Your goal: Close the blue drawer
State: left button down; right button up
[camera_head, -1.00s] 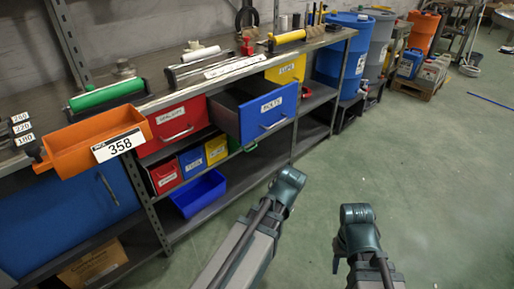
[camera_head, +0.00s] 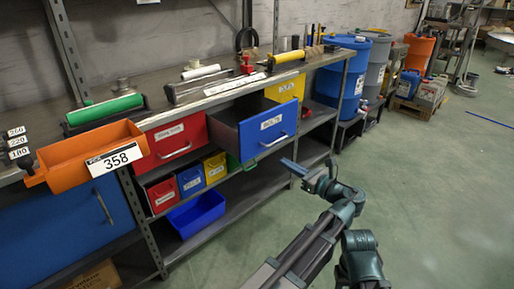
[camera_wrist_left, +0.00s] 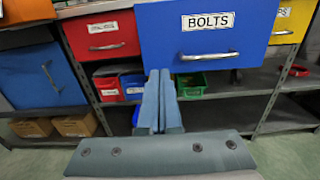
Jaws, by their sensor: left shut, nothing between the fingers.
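The blue drawer (camera_head: 267,131), labelled BOLTS, is pulled out from under the bench top, with its dark inside showing. Its front and silver handle fill the upper middle of the left wrist view (camera_wrist_left: 203,30). My left gripper (camera_head: 284,162) is shut and empty. It is in front of the drawer and apart from it in the head view. In the left wrist view its fingers (camera_wrist_left: 159,72) point toward the lower edge of the drawer front, left of the handle. My right arm shows at the bottom of the head view, but its gripper fingers are not visible.
A red drawer (camera_head: 178,141) is left of the blue one and a yellow drawer (camera_head: 287,90) is right of it. An orange bin (camera_head: 75,158) juts out at the left. Small bins and a blue tray (camera_head: 196,214) sit below. The green floor (camera_head: 430,180) is clear at right.

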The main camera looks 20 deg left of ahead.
aim_at(251, 143)
pick_arm(q)
jog(key=x, duration=1.4)
jog(key=shift+a, duration=0.1)
jog(key=x, duration=1.9)
jog(key=shift+w+a, duration=0.1)
jog(key=shift+a, duration=0.25)
jog(key=shift+w+a, duration=0.1)
jog(key=shift+a, duration=0.05)
pick_arm(e)
jog(key=shift+d, duration=0.1)
pick_arm(q)
jog(key=shift+w+a+r, duration=0.1)
jog(key=v, duration=0.5)
jog(key=shift+s, duration=0.25)
jog(key=v, duration=0.9)
jog(key=shift+d, duration=0.4)
pick_arm(e)
jog(key=shift+w+d, duration=0.1)
jog(key=shift+d, duration=0.8)
